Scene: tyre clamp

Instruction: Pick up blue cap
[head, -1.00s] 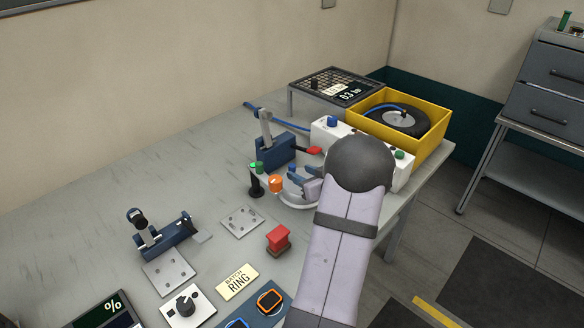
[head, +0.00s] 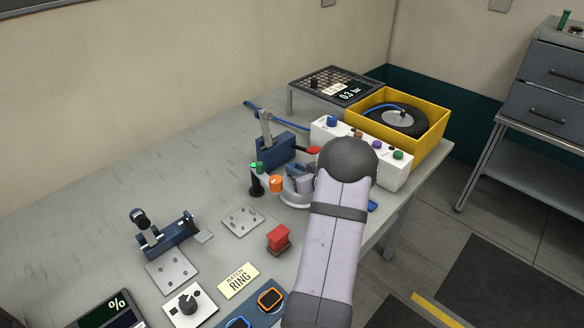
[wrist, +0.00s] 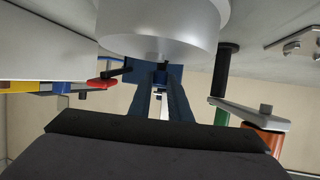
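The blue cap (head: 332,121) sits upright at the far-left end of the white box (head: 322,134). My gripper (head: 300,181) is low beside the round silver base, left of the white box and apart from the cap; my arm partly hides it. In the wrist view the two dark blue fingers of my gripper (wrist: 162,90) stand a little apart with a narrow gap and nothing visible held. A small blue shape, probably the cap (wrist: 44,87), shows at the left by the white box.
A blue toggle clamp (head: 273,149) with a red-tipped lever stands close behind my gripper. A green-topped black post (head: 257,180) and an orange knob (head: 276,184) are just left. Purple and green caps stand farther along the white box. The yellow bin (head: 437,136) holds a tyre.

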